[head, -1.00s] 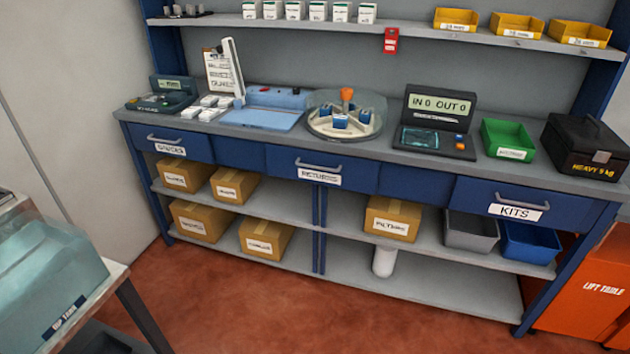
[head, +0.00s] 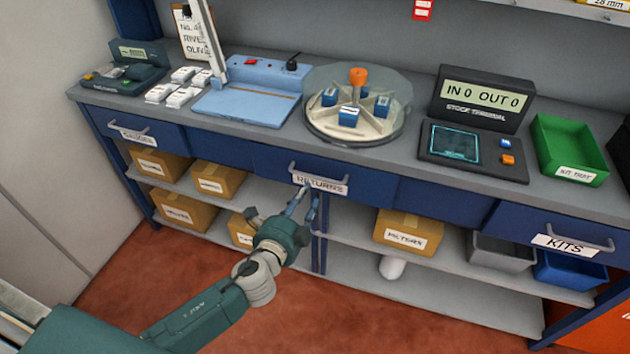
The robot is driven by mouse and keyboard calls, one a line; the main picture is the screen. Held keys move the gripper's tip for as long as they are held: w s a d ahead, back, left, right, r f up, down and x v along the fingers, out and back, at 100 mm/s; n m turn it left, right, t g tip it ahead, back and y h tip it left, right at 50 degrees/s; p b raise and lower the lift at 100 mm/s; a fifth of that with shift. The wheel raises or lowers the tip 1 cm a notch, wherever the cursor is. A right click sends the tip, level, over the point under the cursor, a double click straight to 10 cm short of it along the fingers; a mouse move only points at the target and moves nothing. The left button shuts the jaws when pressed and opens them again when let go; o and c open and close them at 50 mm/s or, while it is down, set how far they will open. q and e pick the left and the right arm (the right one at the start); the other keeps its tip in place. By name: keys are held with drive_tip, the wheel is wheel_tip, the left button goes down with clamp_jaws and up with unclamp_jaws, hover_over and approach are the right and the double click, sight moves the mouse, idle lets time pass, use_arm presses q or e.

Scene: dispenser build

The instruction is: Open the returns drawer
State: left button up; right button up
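The returns drawer (head: 270,166) is the blue drawer in the middle of the bench front, and it is closed. Its grey bar handle (head: 318,174) runs across the front, with a white RETURNS label (head: 330,187) behind and below it. My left gripper (head: 306,196) is just in front of and below the handle's left part. Its two fingers point up toward the drawer and stand apart with a gap between them, and nothing shows between them. I cannot tell whether a fingertip touches the handle or label. My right gripper is not in view.
The gauges drawer (head: 150,133) on the left and the kits drawer (head: 520,223) on the right are closed. On the bench top stand a round carousel (head: 395,130), a stock terminal (head: 480,115) and a green bin (head: 570,140).

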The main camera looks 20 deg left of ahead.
use_arm(q)
approach(315, 182)
drive_tip(key=w+r, duration=0.1)
drive_tip(key=w+d+r, duration=0.1)
drive_tip(key=w, duration=0.1)
drive_tip(key=w+d+r, duration=0.1)
drive_tip(key=shift+w+r, duration=0.3)
drive_tip(key=shift+r, duration=0.05)
clamp_jaws()
